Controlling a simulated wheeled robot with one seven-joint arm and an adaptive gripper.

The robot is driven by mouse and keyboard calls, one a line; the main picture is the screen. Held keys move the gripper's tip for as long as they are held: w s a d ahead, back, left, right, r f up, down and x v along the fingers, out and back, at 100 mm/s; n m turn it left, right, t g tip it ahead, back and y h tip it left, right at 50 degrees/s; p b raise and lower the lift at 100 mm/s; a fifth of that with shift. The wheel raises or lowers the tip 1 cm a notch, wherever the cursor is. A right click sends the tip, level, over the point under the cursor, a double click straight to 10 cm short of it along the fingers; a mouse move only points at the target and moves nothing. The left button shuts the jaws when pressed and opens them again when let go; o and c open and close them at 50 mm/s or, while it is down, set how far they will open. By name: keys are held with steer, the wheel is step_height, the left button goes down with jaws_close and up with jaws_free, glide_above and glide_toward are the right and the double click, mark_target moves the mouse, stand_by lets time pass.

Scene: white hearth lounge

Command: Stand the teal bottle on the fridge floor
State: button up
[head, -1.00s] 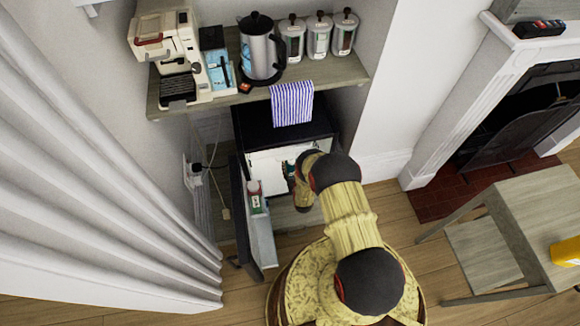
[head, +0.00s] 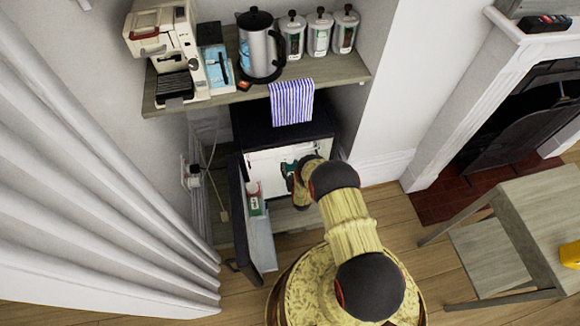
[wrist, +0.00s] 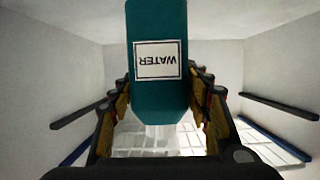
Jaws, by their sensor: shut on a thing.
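The teal bottle (wrist: 158,20), with a white WATER label that reads upside down, fills the upper middle of the wrist view. Its narrower pale end points down in that picture. My gripper (wrist: 160,88) is shut on it, one finger on each side. In the head view my gripper (head: 300,180) reaches into the open front of the small black fridge (head: 249,122), and only a bit of teal (head: 287,170) shows beside it. White fridge walls (wrist: 60,75) surround the bottle in the wrist view. Contact between bottle and fridge floor cannot be seen.
The fridge door (head: 243,215) stands open at left, with a red-capped container (head: 254,197) in its rack. Dark ledges (wrist: 280,107) run along the inner walls, and white wire grids (wrist: 275,140) show low down. A striped towel (head: 291,102) hangs above the opening.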

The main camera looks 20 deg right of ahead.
steer(key=o, duration=1.5)
steer(key=shift+f, duration=0.1)
steer(key=shift+s+r, duration=0.25)
steer(key=p+v, duration=0.4)
steer(key=v, duration=0.7)
steer(key=shift+s+a+r+p, duration=0.1)
steer(key=shift+s+p, duration=0.15)
steer(key=shift+p, duration=0.1)
